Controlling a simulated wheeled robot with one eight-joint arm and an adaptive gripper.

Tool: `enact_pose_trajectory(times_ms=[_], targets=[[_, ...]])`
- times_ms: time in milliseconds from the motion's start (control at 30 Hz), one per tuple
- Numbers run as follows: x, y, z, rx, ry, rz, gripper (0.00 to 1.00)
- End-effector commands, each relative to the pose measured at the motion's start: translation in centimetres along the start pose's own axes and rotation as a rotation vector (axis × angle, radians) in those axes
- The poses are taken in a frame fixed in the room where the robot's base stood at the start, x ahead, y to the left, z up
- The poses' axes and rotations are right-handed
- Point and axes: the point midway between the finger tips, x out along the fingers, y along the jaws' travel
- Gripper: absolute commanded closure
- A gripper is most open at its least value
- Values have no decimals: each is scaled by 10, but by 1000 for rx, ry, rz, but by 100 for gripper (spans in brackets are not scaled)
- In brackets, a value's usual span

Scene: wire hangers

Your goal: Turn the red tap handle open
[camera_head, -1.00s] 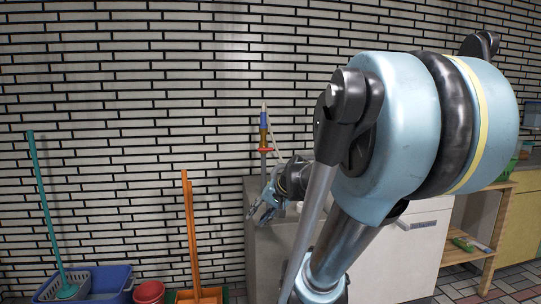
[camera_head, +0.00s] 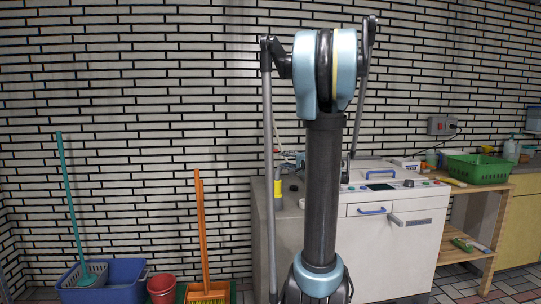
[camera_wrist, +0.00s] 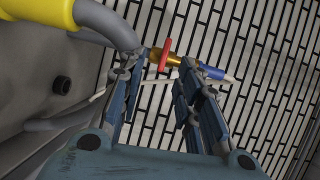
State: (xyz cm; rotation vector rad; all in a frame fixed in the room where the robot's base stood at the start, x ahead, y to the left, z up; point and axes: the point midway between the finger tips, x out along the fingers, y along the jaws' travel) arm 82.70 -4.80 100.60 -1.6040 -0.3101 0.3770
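The red tap handle (camera_wrist: 165,54) shows in the wrist view, on a brass-coloured tap body (camera_wrist: 183,60) with a blue connector (camera_wrist: 213,72) at its right end. My gripper (camera_wrist: 160,76) is open, its two fingers spread apart. The handle appears beyond the fingertips, near the tip of the left finger. I cannot tell whether they touch. The right finger partly covers the tap body. In the head view my arm stands in front of this area and the tap handle is hidden.
A thick grey pipe with a yellow sleeve (camera_wrist: 38,12) runs close by the left finger; the sleeve also shows in the head view (camera_head: 278,188). A white brick wall (camera_wrist: 270,60) lies behind the tap. A white appliance (camera_head: 370,245) stands right of my arm.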

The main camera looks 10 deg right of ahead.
Motion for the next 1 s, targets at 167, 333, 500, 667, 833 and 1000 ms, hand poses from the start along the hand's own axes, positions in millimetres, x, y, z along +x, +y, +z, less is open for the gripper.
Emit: enact_pose_trajectory(times_ms=[167, 333, 500, 667, 833, 1000], targets=[[3, -6, -24, 48, 42, -49, 68], [13, -7, -26, 53, 44, -54, 68], [39, -8, -26, 53, 41, -53, 68], [67, -10, -27, 52, 42, -53, 68], [98, -11, -29, 52, 41, -52, 68], [128, -13, -29, 52, 41, -52, 68]])
